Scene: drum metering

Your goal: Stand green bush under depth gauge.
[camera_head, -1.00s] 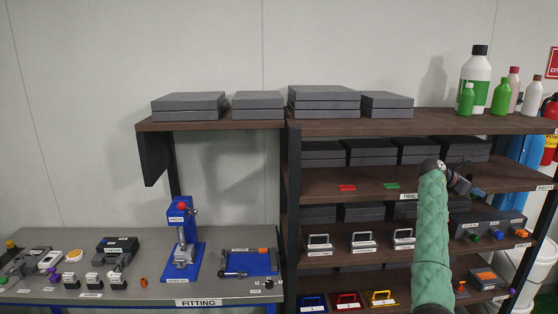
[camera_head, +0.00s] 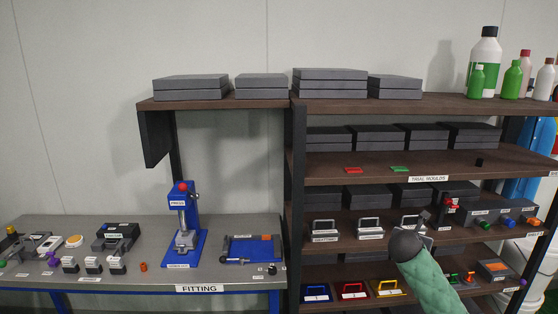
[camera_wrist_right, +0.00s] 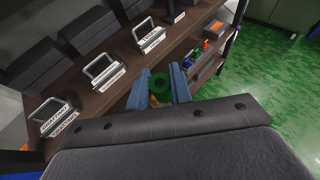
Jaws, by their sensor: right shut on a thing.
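The depth gauge cannot be picked out for certain; the bench at left holds a blue stand with a red knob (camera_head: 184,225), a black device (camera_head: 118,235) and other small tools. My left gripper is not in view.
The fitting bench (camera_head: 215,275) has bare grey surface near its front edge. A blue tray (camera_head: 252,248) lies right of the stand. The shelf rack (camera_head: 296,200) with dark boxes and handled blocks (camera_head: 369,228) stands to the right. A dark panel (camera_head: 155,138) hangs above the bench.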

